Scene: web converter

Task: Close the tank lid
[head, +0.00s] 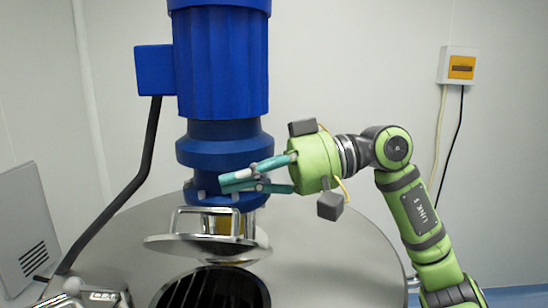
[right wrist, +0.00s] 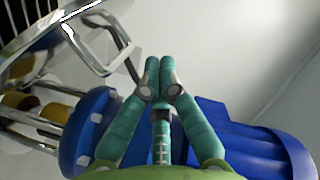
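The tank (head: 330,245) is a large grey metal vessel. Its shiny lid (head: 165,245) stands raised over a round, dark opening with a grating (head: 215,290), so the lid is open. A squared metal handle (head: 180,222) stands on the lid; it also shows in the right wrist view (right wrist: 92,47). My right gripper (head: 224,184) is above and behind the handle, in front of the blue motor's lower part. In the right wrist view its fingertips (right wrist: 160,65) are together with nothing between them. It appears apart from the handle.
A tall blue motor (head: 220,70) rises from the tank close behind my right gripper, with a side box (head: 154,70) and black cable. A grey vented panel (head: 25,235) stands at the left. A wall switch box (head: 458,66) hangs at the right.

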